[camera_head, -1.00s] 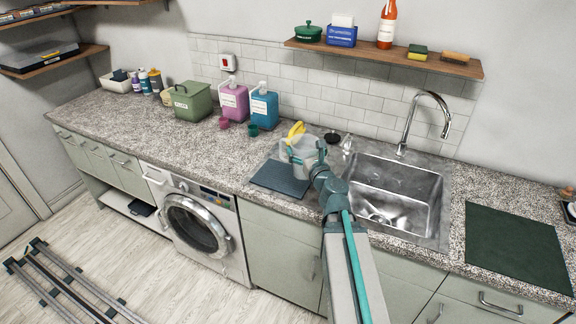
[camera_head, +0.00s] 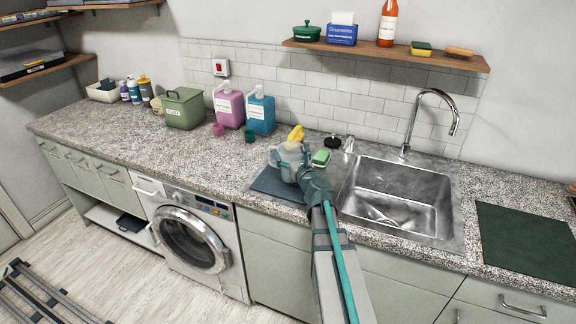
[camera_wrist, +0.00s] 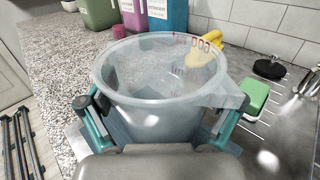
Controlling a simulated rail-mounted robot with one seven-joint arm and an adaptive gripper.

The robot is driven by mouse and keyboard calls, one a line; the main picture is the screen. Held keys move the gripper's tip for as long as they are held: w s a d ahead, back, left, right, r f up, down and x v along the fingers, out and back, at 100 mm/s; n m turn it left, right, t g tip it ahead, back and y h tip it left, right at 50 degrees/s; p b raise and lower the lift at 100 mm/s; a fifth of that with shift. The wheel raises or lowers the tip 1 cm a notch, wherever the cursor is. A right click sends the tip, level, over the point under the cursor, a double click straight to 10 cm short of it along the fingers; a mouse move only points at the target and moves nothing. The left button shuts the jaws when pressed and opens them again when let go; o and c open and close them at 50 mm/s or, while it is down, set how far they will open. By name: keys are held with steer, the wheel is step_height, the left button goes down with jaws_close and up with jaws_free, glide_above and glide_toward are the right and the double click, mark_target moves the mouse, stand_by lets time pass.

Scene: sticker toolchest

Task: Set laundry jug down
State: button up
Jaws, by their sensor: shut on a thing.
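The laundry jug (camera_head: 288,158) is a translucent grey measuring jug, in my gripper beside the sink. In the wrist view the jug (camera_wrist: 150,105) looks upright, with its open rim facing the camera and red markings on its far wall. My gripper (camera_head: 297,170) is shut on the jug, with a teal finger on either side in the wrist view (camera_wrist: 157,130). In the head view the jug is over the back right part of a dark grey mat (camera_head: 275,186). I cannot tell whether its base touches the mat. The jug's lower part is hidden.
A yellow thing (camera_head: 296,133) is just behind the jug. A green sponge (camera_head: 320,157) lies to its right, by the sink (camera_head: 397,200). Pink (camera_head: 229,107) and blue (camera_head: 261,112) detergent containers stand behind left. The counter (camera_head: 180,155) left of the mat is clear.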

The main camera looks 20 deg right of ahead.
steer(key=shift+f+b, duration=0.75)
steer(key=shift+f, duration=0.65)
steer(key=shift+f, duration=0.1)
steer(key=o, duration=1.2)
steer(key=shift+o, duration=0.2)
steer(key=shift+r, duration=0.2)
steer(key=s+p, duration=0.2)
steer(key=s, duration=1)
steer(key=shift+a, duration=0.4)
steer(key=shift+f, duration=0.1)
